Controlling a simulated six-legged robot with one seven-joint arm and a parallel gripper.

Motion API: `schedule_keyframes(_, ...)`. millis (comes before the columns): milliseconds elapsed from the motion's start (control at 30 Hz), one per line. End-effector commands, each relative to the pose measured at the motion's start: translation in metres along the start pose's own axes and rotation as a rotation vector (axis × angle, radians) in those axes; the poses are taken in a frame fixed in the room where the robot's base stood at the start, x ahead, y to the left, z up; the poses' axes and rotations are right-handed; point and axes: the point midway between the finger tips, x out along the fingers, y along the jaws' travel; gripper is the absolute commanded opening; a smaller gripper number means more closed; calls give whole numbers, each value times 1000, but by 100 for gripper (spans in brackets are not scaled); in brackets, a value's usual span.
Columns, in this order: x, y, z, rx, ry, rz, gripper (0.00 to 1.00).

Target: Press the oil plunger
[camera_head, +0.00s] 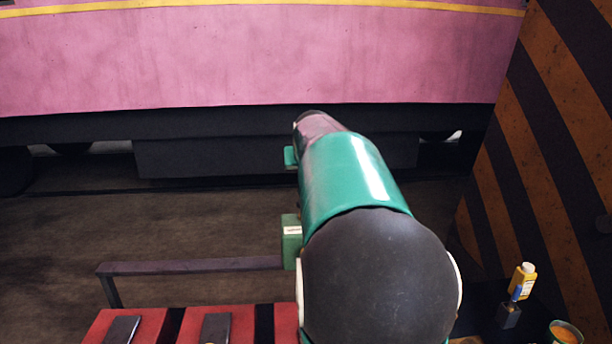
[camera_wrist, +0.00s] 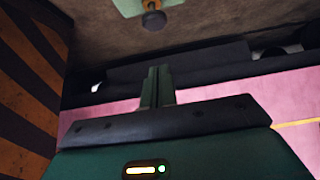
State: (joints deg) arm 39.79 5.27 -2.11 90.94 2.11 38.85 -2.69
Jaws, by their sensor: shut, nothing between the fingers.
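In the wrist view a dark round knob (camera_wrist: 154,20) on a short stem stands out from a pale green body (camera_wrist: 130,5) at the top edge. It may be the oil plunger, but I cannot tell for sure. My gripper (camera_wrist: 158,72) is shut and empty, its fingers together and apart from the knob in the picture. In the head view my own green and dark arm fills the middle and hides the fingertips. No plunger can be made out there.
A pink vehicle side (camera_head: 250,60) spans the back. A striped orange and black panel (camera_head: 545,150) stands at right. A yellow bottle (camera_head: 522,281), a small dark holder (camera_head: 508,316) and a cup with orange contents (camera_head: 565,333) are at lower right. A dark rail (camera_head: 190,267) is at left.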

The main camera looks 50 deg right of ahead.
Motion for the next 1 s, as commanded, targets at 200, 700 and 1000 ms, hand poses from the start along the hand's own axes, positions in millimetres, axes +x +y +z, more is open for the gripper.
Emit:
schedule_keyframes(200, 46, -1, 0, -1, -3, -1, 0)
schedule_keyframes(700, 98, -2, 27, -2, 0, -2, 0)
schedule_keyframes(1000, 98, -2, 28, -2, 0, -1, 0)
